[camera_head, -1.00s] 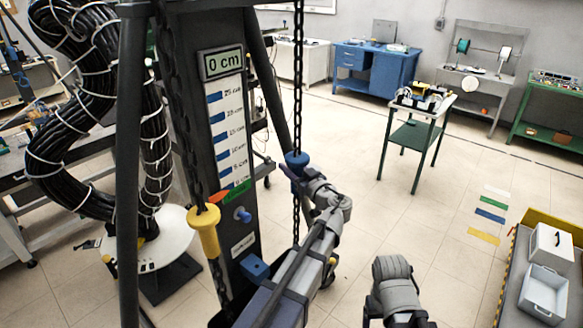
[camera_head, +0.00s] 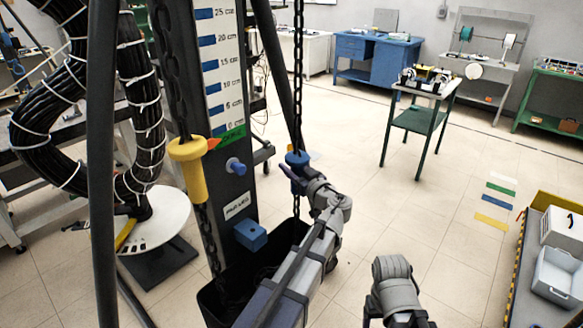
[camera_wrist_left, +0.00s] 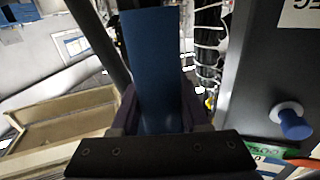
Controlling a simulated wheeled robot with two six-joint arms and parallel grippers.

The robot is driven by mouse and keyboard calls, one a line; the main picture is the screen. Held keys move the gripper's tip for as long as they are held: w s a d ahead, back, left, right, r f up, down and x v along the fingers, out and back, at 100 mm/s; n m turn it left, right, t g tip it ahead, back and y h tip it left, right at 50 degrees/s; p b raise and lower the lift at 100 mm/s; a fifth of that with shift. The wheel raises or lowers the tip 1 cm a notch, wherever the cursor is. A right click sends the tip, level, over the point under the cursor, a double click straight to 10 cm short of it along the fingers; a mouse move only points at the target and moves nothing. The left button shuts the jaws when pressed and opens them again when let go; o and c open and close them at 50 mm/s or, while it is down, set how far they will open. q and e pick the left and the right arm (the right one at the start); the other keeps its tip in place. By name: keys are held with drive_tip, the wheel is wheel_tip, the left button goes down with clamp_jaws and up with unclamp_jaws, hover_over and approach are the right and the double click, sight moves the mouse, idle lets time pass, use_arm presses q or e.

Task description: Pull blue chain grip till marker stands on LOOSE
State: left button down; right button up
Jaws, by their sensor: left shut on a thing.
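In the head view, the blue chain grip (camera_head: 297,160) is on a chain right of the dark column. My left gripper (camera_head: 301,172) is shut on it; the left wrist view shows a blue body (camera_wrist_left: 152,70) between the fingers. A yellow chain grip (camera_head: 188,158) is on another chain, left of the column face. The orange-red marker (camera_head: 213,143) points at a green label (camera_head: 232,134) just below the 0 cm end of the white scale (camera_head: 219,75). The label's lettering is too small to read surely. Of my right arm, only wrist parts show at bottom right; its gripper is out of frame.
A blue knob (camera_head: 235,166) and a blue block (camera_head: 250,235) project from the column. A dark bin (camera_head: 215,303) stands at its foot. Dark stand legs (camera_head: 101,180) and a bundled black cable (camera_head: 140,100) crowd the left. The floor to the right is largely clear.

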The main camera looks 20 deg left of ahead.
sight(301, 175)
use_arm(q)
drive_tip(key=shift+f, duration=0.15)
drive_tip(key=shift+c, duration=2)
unclamp_jaws()
drive_tip(key=shift+v, duration=3.9)
drive_tip(key=s+d+f+m+g+h, duration=0.2)
drive_tip(key=s+f+m+g+h, duration=0.1)
drive_tip(key=s+f, duration=0.4)
drive_tip(key=s+d+f+m+g+h, duration=0.25)
drive_tip(key=s+f, duration=0.25)
drive_tip(key=f, duration=0.3)
drive_tip(key=s+d+f+m+g+h, duration=0.5)
drive_tip(key=s+d+f+m+h, duration=0.1)
drive_tip(key=s+d, duration=0.4)
drive_tip(key=s+m+h, duration=0.1)
drive_tip(key=m, duration=0.1)
drive_tip(key=shift+s+d+f+m+g, duration=0.35)
drive_tip(key=shift+s+d+f, duration=0.05)
